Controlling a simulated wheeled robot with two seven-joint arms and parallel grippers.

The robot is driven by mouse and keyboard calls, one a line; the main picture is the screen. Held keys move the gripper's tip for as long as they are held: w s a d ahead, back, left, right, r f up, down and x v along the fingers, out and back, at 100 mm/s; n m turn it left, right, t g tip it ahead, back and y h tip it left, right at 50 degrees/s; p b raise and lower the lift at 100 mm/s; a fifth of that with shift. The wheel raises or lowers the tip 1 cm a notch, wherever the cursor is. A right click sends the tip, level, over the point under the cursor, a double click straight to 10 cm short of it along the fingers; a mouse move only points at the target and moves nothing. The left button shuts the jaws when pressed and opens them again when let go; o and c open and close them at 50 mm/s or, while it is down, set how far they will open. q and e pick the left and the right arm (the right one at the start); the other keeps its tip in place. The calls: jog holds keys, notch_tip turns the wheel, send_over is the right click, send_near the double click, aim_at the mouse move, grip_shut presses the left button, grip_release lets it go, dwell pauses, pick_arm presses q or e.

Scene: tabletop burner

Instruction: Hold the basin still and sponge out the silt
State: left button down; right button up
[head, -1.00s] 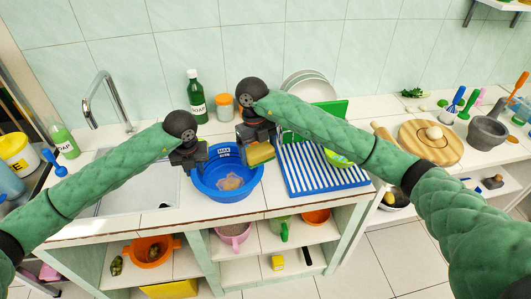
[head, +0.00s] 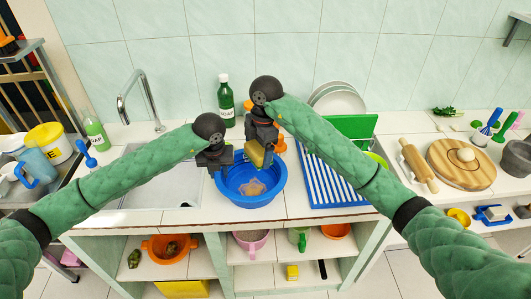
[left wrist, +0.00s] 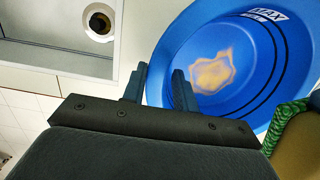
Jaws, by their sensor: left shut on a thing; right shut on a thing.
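The blue basin (head: 279,193) stands on the counter, with a tan silt patch (head: 252,187) on its floor. The basin (left wrist: 280,70) and silt (left wrist: 213,74) also show in the left wrist view. My left gripper (head: 216,166) is shut on the basin's rim at its left side; its two fingers (left wrist: 159,82) straddle the rim. My right gripper (head: 262,142) is shut on a yellow sponge (head: 256,155) held over the back of the basin, above the silt. The sponge's green side (left wrist: 284,122) shows at the right of the left wrist view.
A sink (head: 150,192) with a tap lies left of the basin. A blue-and-white striped drying rack (head: 330,180) stands close on the right. A green soap bottle (head: 226,105) is behind.

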jog(key=m, duration=0.1)
jog(key=a+m, duration=0.1)
jog(key=m, duration=0.1)
jog(key=a+r+m, duration=0.1)
jog(key=m, duration=0.1)
jog(key=shift+w+a+t, duration=0.1)
jog(key=shift+a+t, duration=0.15)
jog(key=shift+t, duration=0.15)
jog(key=shift+f, duration=6.85)
jog(key=o, duration=0.5)
jog(key=shift+c, duration=0.2)
jog(key=c, duration=0.9)
